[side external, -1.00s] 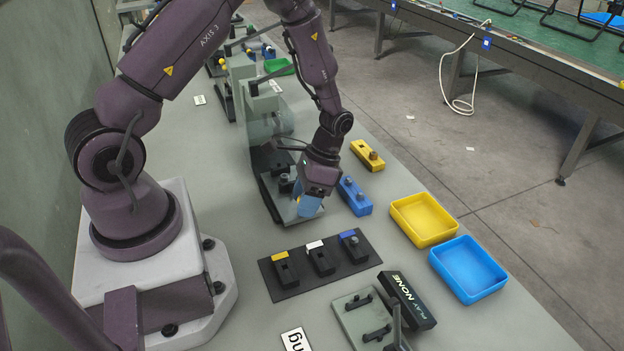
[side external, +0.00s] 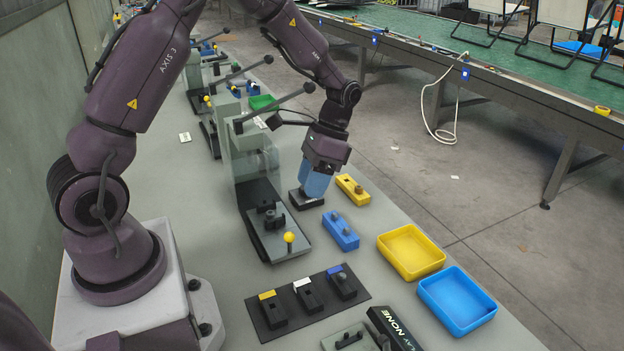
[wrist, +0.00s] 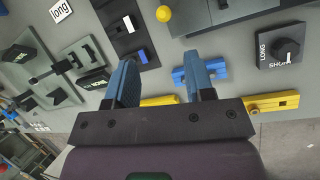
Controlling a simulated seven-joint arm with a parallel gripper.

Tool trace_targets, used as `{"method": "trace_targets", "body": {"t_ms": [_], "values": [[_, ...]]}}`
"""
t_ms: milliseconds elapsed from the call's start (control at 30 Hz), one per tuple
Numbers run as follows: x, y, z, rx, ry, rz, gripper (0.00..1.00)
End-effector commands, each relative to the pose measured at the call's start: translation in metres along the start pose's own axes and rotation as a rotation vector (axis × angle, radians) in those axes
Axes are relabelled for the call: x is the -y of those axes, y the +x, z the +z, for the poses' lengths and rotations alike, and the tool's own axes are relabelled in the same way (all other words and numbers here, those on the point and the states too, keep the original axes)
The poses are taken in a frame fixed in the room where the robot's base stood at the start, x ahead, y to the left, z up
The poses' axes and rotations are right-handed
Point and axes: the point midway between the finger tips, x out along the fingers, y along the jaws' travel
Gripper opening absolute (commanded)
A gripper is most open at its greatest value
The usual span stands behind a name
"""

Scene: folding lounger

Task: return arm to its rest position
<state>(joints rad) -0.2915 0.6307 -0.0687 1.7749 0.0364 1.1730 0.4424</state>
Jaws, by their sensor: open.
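My gripper (side external: 316,184) has blue fingers and hangs over the bench, to the right of a grey-green lever fixture (side external: 278,240). In the wrist view its two fingers (wrist: 162,85) stand well apart with nothing held between them. In the side view the fingertips overlap a black selector box (side external: 301,203); I cannot tell the height gap there. In the wrist view that box (wrist: 280,46), marked LONG and SHORT, lies off to the right of the fingers.
Yellow (side external: 354,192) and blue (side external: 340,236) blocks lie right of the fixture. Yellow (side external: 384,247) and blue (side external: 425,291) trays stand near the bench edge. A black holder plate (side external: 265,327) bears several pieces. Levers (side external: 295,102) stick up beside my arm.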

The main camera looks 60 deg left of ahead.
Motion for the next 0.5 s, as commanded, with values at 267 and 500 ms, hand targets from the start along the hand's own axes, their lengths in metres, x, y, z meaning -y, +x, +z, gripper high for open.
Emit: {"method": "trace_targets", "body": {"t_ms": [267,500], "values": [[-0.005,0.008,0.010,-0.018,-0.125,-0.005,0.49],[-0.038,-0.032,0.049,-0.185,-0.239,-0.087,0.49]]}}
